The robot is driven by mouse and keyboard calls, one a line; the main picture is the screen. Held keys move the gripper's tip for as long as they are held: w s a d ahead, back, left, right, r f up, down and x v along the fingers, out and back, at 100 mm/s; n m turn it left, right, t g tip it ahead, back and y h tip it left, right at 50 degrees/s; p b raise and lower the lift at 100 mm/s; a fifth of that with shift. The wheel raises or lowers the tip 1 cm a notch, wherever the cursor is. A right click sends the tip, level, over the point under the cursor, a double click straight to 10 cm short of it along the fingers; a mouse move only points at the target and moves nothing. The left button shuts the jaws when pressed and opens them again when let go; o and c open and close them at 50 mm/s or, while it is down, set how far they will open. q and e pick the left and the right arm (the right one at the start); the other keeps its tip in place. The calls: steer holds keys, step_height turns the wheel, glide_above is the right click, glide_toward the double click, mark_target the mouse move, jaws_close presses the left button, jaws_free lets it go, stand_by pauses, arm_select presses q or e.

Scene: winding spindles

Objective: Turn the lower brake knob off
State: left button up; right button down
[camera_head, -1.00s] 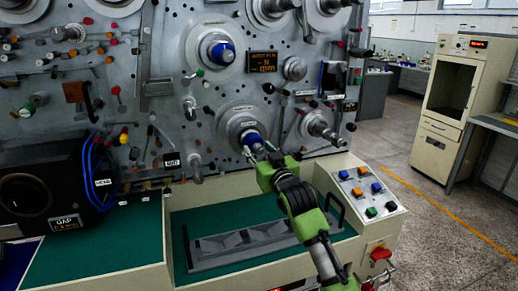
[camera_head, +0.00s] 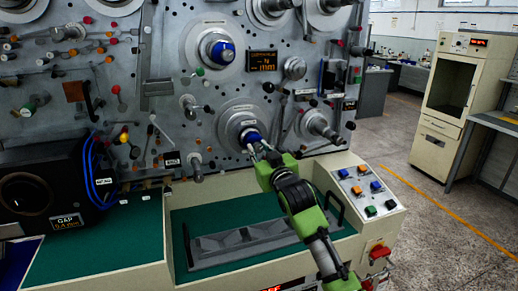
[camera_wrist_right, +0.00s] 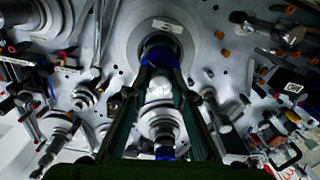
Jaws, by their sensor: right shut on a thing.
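The lower brake knob (camera_head: 250,136) is a blue knob on a light disc, low on the grey machine panel. It also shows in the right wrist view (camera_wrist_right: 160,45), at the top middle between my fingers. My right gripper (camera_head: 259,149) reaches up to it from the lower right. In the right wrist view the two fingers (camera_wrist_right: 160,70) are shut on the blue knob's sides. The gripper covers part of the knob. A similar upper blue knob (camera_head: 222,52) sits above on its own disc, untouched. My left gripper is not in view.
A spindle (camera_head: 318,124) sticks out to the right of the knob, and short pegs (camera_head: 190,107) stick out to the left. A sloped button box (camera_head: 366,190) stands at lower right. A grey tray (camera_head: 245,242) lies below the arm on green matting.

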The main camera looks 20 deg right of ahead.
steer(key=n+p, duration=0.2)
steer(key=n, duration=0.4)
steer(key=shift+r+p, duration=0.15)
steer(key=shift+p, duration=0.25)
steer(key=n+p, duration=0.2)
steer(key=n, duration=0.2)
steer(key=shift+n, duration=0.4)
steer(key=c, duration=1.8)
jaws_free()
steer(key=shift+s+f, duration=0.1)
steer(key=shift+f, duration=0.1)
steer(key=s, duration=1.1)
steer(key=shift+s+d, duration=0.2)
steer(key=shift+s, duration=0.2)
